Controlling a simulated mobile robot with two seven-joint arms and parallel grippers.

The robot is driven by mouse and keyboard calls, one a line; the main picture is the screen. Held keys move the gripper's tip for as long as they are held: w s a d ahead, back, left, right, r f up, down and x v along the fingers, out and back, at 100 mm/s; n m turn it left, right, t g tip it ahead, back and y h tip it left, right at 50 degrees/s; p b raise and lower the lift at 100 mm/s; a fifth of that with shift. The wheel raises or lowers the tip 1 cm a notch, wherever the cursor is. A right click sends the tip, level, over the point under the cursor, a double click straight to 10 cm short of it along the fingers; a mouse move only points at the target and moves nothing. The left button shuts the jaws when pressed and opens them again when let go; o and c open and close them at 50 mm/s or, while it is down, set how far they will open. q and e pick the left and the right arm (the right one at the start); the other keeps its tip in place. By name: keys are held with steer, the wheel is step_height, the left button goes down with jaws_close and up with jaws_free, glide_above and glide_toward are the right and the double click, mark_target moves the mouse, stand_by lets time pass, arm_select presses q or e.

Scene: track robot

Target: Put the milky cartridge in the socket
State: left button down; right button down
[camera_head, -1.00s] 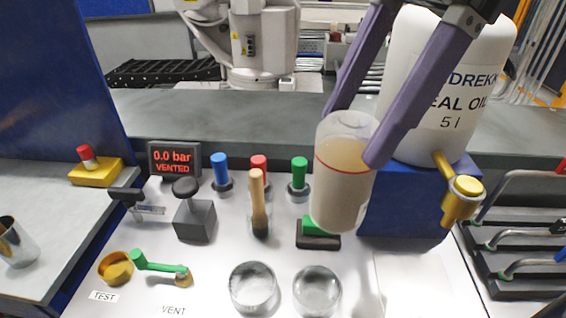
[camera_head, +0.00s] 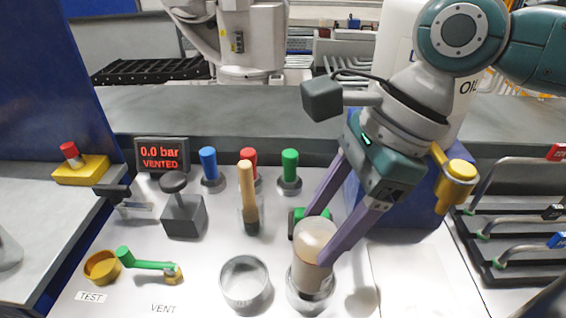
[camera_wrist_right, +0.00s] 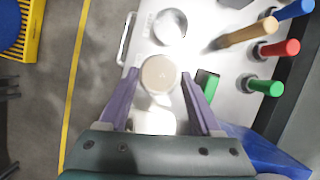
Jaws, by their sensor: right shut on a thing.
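The milky cartridge (camera_head: 312,273), a clear cylinder with cloudy beige contents, stands about upright at the front centre in the head view. My right gripper (camera_head: 316,240) is shut on it, with purple fingers on either side. Its lower end is at the right-hand round clear socket (camera_head: 310,301); the socket's wall shows around its base, but I cannot tell how deep it sits. The left-hand round socket (camera_head: 246,284) is empty. In the right wrist view the cartridge (camera_wrist_right: 158,74) shows end-on between the fingertips. My left gripper is not in view.
A wooden-handled brush (camera_head: 247,190) and blue, red and green knobs (camera_head: 290,168) stand behind the sockets. The green-handled vent valve (camera_head: 150,263) is at the left. The display (camera_head: 161,155) reads 0.0 bar, VENTED. A large white oil canister stands behind my right arm.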

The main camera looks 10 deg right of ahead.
step_height(320, 180, down, 4)
steer(key=shift+r+b, duration=0.1)
steer(key=shift+b, duration=0.25)
